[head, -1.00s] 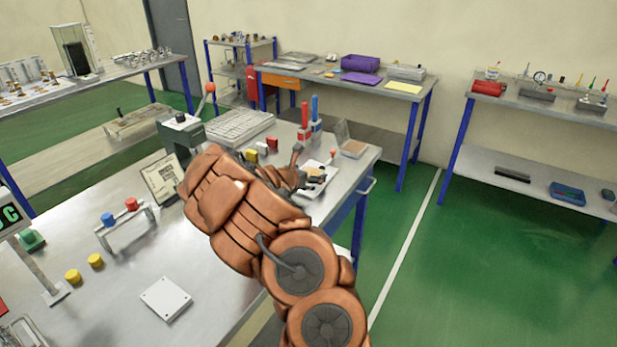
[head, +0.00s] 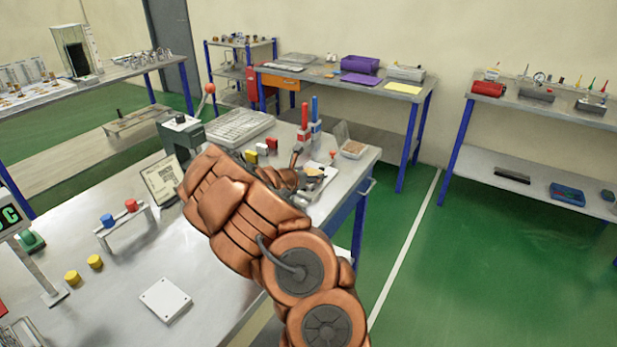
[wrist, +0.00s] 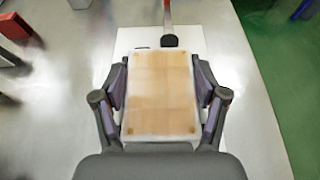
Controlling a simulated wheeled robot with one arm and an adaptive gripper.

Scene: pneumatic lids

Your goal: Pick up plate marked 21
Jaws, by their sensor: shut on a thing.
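My gripper (wrist: 160,95) is shut on a flat rectangular tan plate (wrist: 160,90) with a pale rim and a small dark spot near each lower corner. The dark fingers press its left and right sides. No number can be read on it. In the head view my gripper (head: 308,178) is partly hidden by my copper-coloured arm, over the far right part of the near bench (head: 215,275). A small tan patch shows at the gripper there. A white board (wrist: 130,40) lies below the plate in the wrist view; I cannot tell whether they touch.
A red-handled tool (wrist: 168,20) stands just beyond the plate. Red and blue upright handles (head: 315,110), a clear-sided tan box (head: 353,148) and a grey keyboard-like tray (head: 240,127) are close by. A white square plate (head: 165,299) lies on the bench's clearer front part.

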